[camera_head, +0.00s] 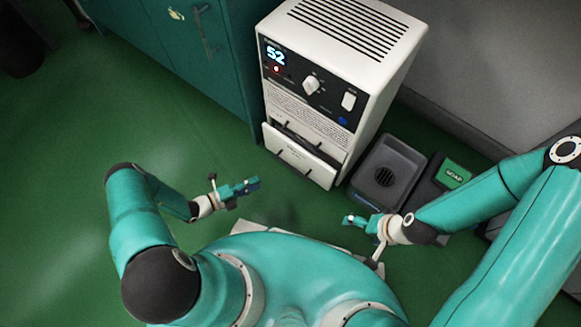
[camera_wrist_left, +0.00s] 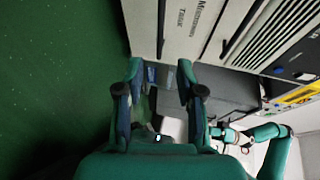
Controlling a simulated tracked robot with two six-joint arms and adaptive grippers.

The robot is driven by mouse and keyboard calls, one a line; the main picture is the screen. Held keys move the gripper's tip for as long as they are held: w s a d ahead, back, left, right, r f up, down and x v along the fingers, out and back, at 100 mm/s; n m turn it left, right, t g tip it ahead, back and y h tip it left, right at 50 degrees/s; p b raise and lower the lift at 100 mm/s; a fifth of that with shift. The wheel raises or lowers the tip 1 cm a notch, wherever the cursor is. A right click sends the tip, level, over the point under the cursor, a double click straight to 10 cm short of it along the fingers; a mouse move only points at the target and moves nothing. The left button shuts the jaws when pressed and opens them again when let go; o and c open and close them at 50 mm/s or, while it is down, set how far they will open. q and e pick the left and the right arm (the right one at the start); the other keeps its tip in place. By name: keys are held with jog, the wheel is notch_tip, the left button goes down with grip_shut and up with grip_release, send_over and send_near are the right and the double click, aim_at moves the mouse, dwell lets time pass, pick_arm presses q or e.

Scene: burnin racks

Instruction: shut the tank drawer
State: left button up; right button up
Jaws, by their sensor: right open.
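The white tank drawer (camera_head: 300,158) is at the bottom of the white machine (camera_head: 318,100) in the head view. In the left wrist view a white panel with printed text (camera_wrist_left: 188,28) lies beyond my fingers. My left gripper (camera_head: 250,186) is in front of the drawer, below and left of it, apart from it. Its fingers are spread with nothing between them in the wrist view (camera_wrist_left: 160,75). My right gripper (camera_head: 348,220) is open and empty, below and right of the drawer.
A teal cabinet (camera_head: 205,60) stands left of the machine. A dark grey bin (camera_head: 388,175) and a dark box with a green soap label (camera_head: 453,174) stand to its right, near my right arm. The green floor (camera_head: 75,130) is clear on the left.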

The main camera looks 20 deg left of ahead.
pick_arm(q)
jog(key=b+x, duration=0.2)
jog(key=x, duration=1.3)
jog(key=shift+d, duration=0.1)
grip_shut()
jog(key=shift+f, duration=0.1)
